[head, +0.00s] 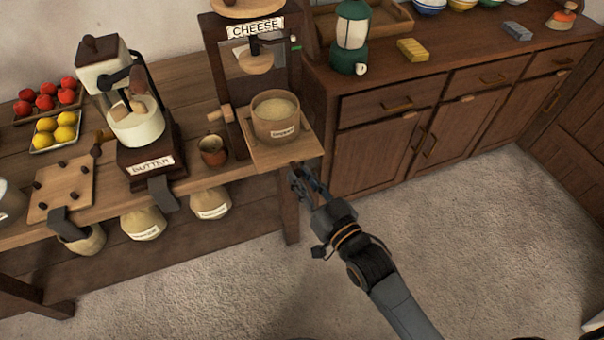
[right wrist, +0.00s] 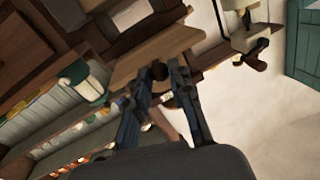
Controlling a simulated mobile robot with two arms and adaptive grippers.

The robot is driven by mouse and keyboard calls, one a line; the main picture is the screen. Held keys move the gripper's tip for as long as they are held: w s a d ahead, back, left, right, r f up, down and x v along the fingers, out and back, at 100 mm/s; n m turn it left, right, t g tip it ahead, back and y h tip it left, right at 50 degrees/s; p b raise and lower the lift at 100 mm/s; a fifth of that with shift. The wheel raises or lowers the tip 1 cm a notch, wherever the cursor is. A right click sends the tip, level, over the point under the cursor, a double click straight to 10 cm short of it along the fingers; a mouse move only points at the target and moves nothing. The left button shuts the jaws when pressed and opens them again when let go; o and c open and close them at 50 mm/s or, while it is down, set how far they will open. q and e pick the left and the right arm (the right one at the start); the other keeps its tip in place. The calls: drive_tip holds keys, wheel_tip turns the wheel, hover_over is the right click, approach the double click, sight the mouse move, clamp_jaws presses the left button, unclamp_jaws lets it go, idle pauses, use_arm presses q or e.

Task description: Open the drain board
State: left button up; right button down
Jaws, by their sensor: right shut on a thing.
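The cheese press (head: 255,28), with a CHEESE sign, stands at the right end of the wooden worktable. Under it is a pale wooden drain board (head: 258,158) carrying a round wooden mould (head: 275,132). The board also shows in the right wrist view (right wrist: 150,52), with a dark round knob (right wrist: 159,71) at its edge. My right gripper (head: 302,178) is at the board's front right edge. In the right wrist view its fingers (right wrist: 163,88) are closed on the knob and partly hide it. My left gripper is not in view.
A churn marked BUTTER (head: 130,115), a small wooden cup (head: 213,151) and a pegged board (head: 62,188) stand on the worktable to the left. A wooden cabinet (head: 385,150) with a green lantern-like item (head: 351,38) stands to the right. The floor (head: 450,250) is clear.

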drive_tip(key=c, duration=1.4)
unclamp_jaws()
drive_tip(key=shift+o, duration=1.1)
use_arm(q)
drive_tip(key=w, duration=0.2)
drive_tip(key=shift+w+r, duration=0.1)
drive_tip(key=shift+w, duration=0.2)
use_arm(e)
drive_tip(key=v, duration=1.2)
